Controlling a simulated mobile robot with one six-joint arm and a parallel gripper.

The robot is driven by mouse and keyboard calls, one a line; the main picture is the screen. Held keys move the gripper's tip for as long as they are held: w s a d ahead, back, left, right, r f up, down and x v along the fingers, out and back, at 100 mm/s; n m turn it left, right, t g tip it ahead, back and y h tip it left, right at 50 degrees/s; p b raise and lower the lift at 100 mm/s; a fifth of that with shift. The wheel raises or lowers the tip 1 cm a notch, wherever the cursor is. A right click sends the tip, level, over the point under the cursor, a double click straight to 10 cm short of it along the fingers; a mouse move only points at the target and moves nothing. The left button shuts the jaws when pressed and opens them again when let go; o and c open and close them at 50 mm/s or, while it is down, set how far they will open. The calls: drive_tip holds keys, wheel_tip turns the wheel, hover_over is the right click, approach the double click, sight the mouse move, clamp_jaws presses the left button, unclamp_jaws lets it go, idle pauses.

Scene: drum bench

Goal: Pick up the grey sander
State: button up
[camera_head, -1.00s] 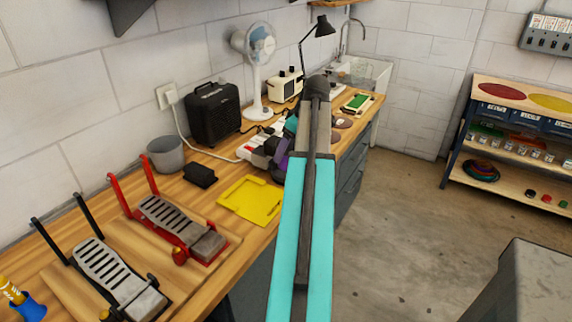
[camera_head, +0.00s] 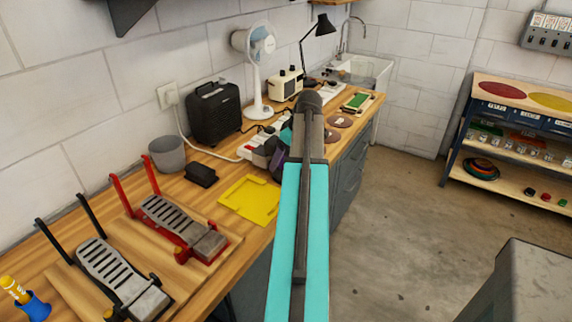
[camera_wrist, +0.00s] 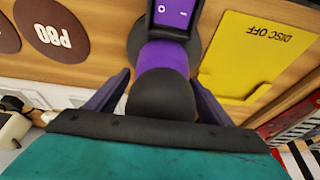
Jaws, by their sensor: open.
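The sander (camera_wrist: 162,57) stands on the wooden bench in the wrist view. In the head view my own arm hides most of the gripper and sander, and only dark and purple parts (camera_head: 277,162) show beside the arm.
A yellow plate (camera_wrist: 262,55) marked DISC OFF lies right of the sander. Brown sanding discs (camera_wrist: 52,32) lie to its left. A white power strip (camera_head: 254,146), a fan (camera_head: 256,65) and a black speaker-like box (camera_head: 213,113) stand behind. Two pedals (camera_head: 178,222) occupy the near bench.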

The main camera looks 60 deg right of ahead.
drive_tip(key=shift+c, duration=0.3)
drive_tip(key=shift+r, duration=0.1)
drive_tip(key=c, duration=1.3)
drive_tip(key=shift+w+r, duration=0.1)
drive_tip(key=shift+d+r+b, duration=0.1)
drive_tip(key=shift+r+b, duration=0.45)
drive_tip(key=shift+r, duration=0.95)
drive_tip(key=s+a+r+b, duration=0.1)
drive_tip(key=s+a+b, duration=0.2)
drive_tip(key=s, duration=1.2)
drive_tip(key=shift+s+a+r, duration=0.25)
drive_tip(key=shift+a+r, duration=0.15)
drive_tip(key=shift+a, duration=0.25)
drive_tip(key=shift+s, duration=0.1)
